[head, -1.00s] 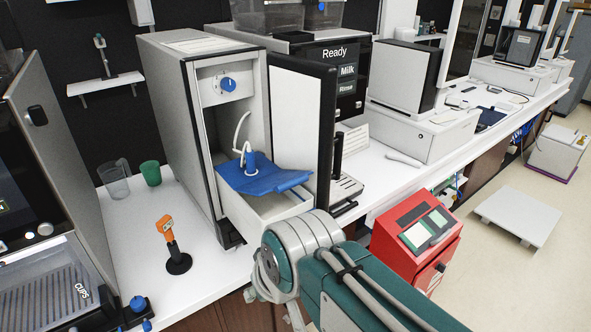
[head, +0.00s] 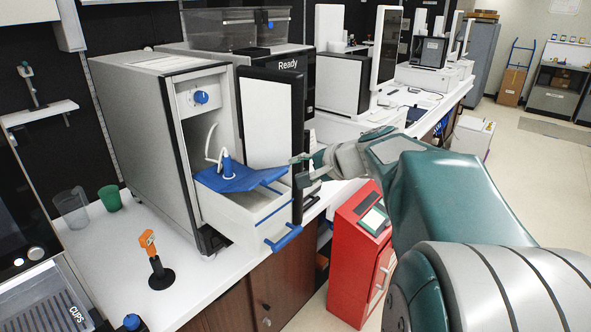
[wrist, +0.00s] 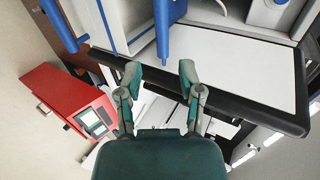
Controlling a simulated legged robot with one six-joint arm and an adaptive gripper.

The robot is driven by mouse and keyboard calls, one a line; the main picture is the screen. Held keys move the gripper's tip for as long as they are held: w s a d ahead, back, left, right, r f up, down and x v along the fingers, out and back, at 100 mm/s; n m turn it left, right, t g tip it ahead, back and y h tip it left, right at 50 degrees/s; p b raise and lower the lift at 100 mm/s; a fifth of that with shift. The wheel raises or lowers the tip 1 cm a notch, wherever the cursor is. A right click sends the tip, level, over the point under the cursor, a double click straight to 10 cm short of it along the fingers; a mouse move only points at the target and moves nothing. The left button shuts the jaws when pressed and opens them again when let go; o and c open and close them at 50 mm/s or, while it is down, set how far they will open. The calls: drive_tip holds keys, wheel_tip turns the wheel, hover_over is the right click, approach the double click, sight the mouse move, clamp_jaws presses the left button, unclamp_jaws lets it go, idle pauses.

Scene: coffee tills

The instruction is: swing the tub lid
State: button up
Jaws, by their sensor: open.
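The white tub (head: 248,212) sits pulled out of the grey machine like a drawer, with a blue handle (head: 284,239) low on its front. Its blue lid (head: 238,179) lies over the top, with a blue spout and white tube at its middle; the lid's right part looks bent or tilted. My gripper (head: 300,160) is to the right of the lid, near the black edge of the open door. In the wrist view my gripper (wrist: 161,78) is open and empty, its fingertips close to the door's dark edge. Blue parts show beyond the fingers, but which is the lid is unclear.
The open door (head: 268,120), white with a black edge, stands right behind the tub. A red cabinet (head: 352,262) stands below on the right. An orange tool on a black stand (head: 155,262) and a green cup (head: 110,198) are on the counter at left.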

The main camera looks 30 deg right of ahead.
sight(279, 176)
drive_tip(key=x, duration=0.3)
drive_tip(key=a+x, duration=0.1)
drive_tip(key=x, duration=0.3)
drive_tip(key=shift+s+a+r, duration=0.1)
drive_tip(key=shift+s+a, duration=0.05)
drive_tip(key=shift+a, duration=0.1)
drive_tip(key=shift+s+d, duration=0.15)
drive_tip(key=shift+d, duration=0.25)
clamp_jaws()
drive_tip(key=f, duration=0.1)
drive_tip(key=s+f, duration=0.1)
drive_tip(key=f, duration=0.1)
drive_tip(key=shift+d+f, duration=0.15)
drive_tip(key=shift+f, duration=0.1)
drive_tip(key=shift+s+f, duration=0.1)
wheel_tip(279, 176, down, 2)
drive_tip(key=shift+s+f, duration=0.1)
drive_tip(key=shift+f, duration=0.05)
drive_tip(key=shift+c, duration=1.6)
unclamp_jaws()
drive_tip(key=shift+f, duration=0.25)
drive_tip(key=o, duration=0.5)
drive_tip(key=shift+r, duration=0.1)
